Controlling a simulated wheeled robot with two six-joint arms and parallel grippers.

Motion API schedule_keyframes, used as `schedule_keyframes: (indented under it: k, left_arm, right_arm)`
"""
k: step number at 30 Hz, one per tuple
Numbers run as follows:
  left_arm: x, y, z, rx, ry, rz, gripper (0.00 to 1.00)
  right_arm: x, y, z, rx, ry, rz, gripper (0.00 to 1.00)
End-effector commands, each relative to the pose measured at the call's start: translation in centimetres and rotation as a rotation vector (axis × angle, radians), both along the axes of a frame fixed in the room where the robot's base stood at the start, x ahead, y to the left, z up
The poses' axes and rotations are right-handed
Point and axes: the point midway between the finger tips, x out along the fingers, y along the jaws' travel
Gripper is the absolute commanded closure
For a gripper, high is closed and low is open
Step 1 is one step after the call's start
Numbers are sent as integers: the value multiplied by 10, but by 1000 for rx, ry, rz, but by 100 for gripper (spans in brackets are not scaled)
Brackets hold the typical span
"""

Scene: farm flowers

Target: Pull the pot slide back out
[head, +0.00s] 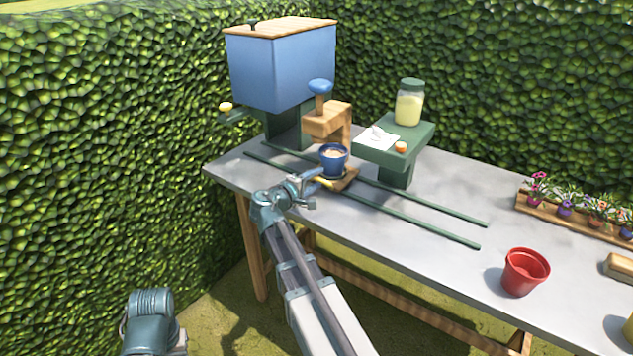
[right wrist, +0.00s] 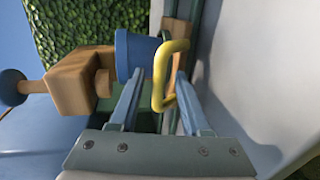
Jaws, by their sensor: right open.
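The pot slide (head: 346,183) is a small wooden board between two green rails on the grey table, with a blue pot (head: 334,163) standing on it, filled with something light. Its yellow handle (head: 322,183) faces my right gripper (head: 312,188). In the right wrist view the yellow handle (right wrist: 168,75) lies between the two open fingers (right wrist: 158,103), near their tips. I cannot tell whether a finger touches it. The blue pot (right wrist: 135,55) shows just beyond. My left gripper is not in the head view; only part of my left arm shows at the bottom left.
A wooden press with a blue knob (head: 320,87) stands just behind the pot, beside a blue hopper (head: 280,68). A green stand (head: 413,140) carries a jar. Green rails (head: 430,233) run right across the table. A red pot (head: 524,272) and a flower tray (head: 560,217) stand at right.

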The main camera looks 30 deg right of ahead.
Motion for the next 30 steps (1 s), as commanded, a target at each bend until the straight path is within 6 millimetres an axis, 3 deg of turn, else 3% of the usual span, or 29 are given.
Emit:
schedule_keyframes:
  k: [11,19,30]
  left_arm:
    - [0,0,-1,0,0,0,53]
    - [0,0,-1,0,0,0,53]
    - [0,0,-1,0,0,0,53]
  right_arm:
    - [2,-5,-1,0,0,0,53]
    - [2,-4,-1,0,0,0,100]
    - [1,-4,-1,1,0,0,100]
